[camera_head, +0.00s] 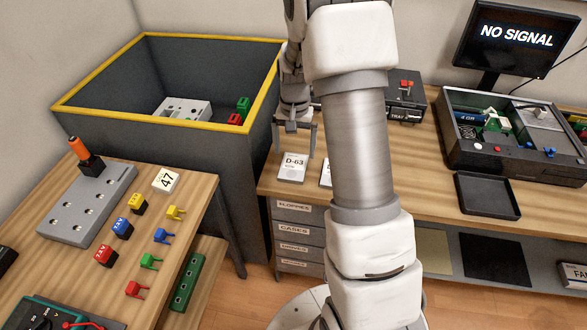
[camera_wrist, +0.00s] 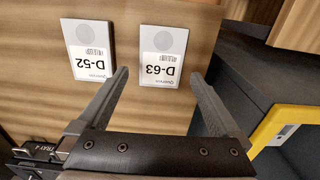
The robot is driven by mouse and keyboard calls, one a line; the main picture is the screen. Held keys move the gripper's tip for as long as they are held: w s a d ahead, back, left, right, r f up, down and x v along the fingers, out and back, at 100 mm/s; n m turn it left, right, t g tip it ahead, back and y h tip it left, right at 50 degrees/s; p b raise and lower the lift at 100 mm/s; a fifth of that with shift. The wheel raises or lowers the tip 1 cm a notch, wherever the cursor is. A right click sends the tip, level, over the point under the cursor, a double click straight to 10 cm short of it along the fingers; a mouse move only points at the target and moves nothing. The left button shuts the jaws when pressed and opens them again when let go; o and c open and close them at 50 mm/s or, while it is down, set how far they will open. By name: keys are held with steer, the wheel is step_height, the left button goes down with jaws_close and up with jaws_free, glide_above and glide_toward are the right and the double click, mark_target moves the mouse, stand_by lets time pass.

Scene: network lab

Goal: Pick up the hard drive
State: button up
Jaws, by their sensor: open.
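A flat white-labelled hard drive marked D-63 (camera_head: 292,168) lies on the wooden workbench near its left end. In the wrist view, drive D-63 (camera_wrist: 162,57) shows between and just beyond my open fingers. A second drive, D-52 (camera_wrist: 88,50), lies beside it, near the left finger; in the head view only a sliver of D-52 (camera_head: 325,175) shows beside my arm. My gripper (camera_head: 295,152) is open and empty, pointing down above D-63. The wrist view also shows my gripper (camera_wrist: 158,76). I cannot tell the exact height between the fingertips and the drive.
A grey bin with a yellow rim (camera_head: 180,122) stands left of the workbench. A black tray box (camera_head: 405,100), an open computer case (camera_head: 510,140) and an empty black tray (camera_head: 487,195) are to the right. A table with coloured connectors (camera_head: 122,228) stands in the left foreground.

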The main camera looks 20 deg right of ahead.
mark_target(294, 166)
step_height(294, 166, down, 5)
steer(key=shift+a+f+b, duration=0.15)
steer(key=shift+b, duration=0.4)
steer(key=c, duration=1.5)
